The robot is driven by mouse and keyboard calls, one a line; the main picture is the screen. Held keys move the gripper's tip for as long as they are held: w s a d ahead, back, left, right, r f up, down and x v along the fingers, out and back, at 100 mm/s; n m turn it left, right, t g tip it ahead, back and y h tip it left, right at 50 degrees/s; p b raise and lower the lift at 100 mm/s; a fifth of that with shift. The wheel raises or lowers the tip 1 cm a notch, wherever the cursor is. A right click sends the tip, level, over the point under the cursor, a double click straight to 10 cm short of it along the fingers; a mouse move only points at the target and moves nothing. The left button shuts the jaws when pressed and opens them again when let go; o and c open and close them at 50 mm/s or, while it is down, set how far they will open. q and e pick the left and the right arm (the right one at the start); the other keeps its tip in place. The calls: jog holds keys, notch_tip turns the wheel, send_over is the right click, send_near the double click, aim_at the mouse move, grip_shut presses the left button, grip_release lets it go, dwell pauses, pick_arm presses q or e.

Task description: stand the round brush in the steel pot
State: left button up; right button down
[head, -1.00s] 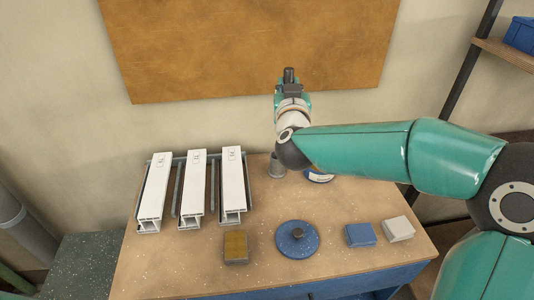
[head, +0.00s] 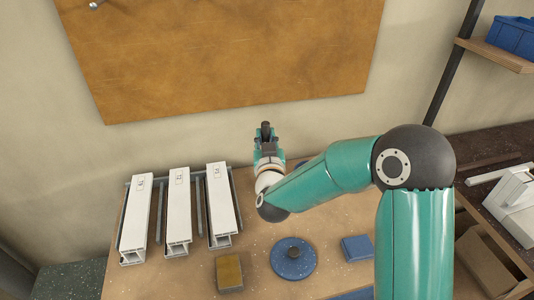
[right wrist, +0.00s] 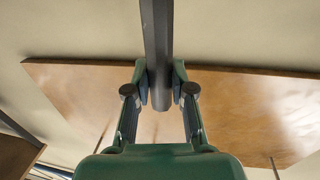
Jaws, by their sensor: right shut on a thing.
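My right gripper (head: 266,140) is above the back of the bench, in front of the wall. In the right wrist view my right gripper (right wrist: 160,88) is shut on a dark grey round rod, which I take to be the round brush (right wrist: 156,35). Its bristles cannot be made out. In the head view the dark end of the round brush (head: 266,128) shows at the gripper's tip. The steel pot is not visible now; my right arm covers the area where it stood. My left gripper is not in view.
Three white profiles (head: 178,205) lie on a rack at the bench's left. In front are a brown-yellow block (head: 229,272), a blue disc with a dark knob (head: 292,267) and a blue box (head: 357,248). A brown board (head: 220,60) hangs on the wall behind.

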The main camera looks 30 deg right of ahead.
notch_tip(320, 180, down, 6)
jog(key=shift+r, duration=0.1)
dwell(0.4)
jog(key=c, duration=1)
grip_release()
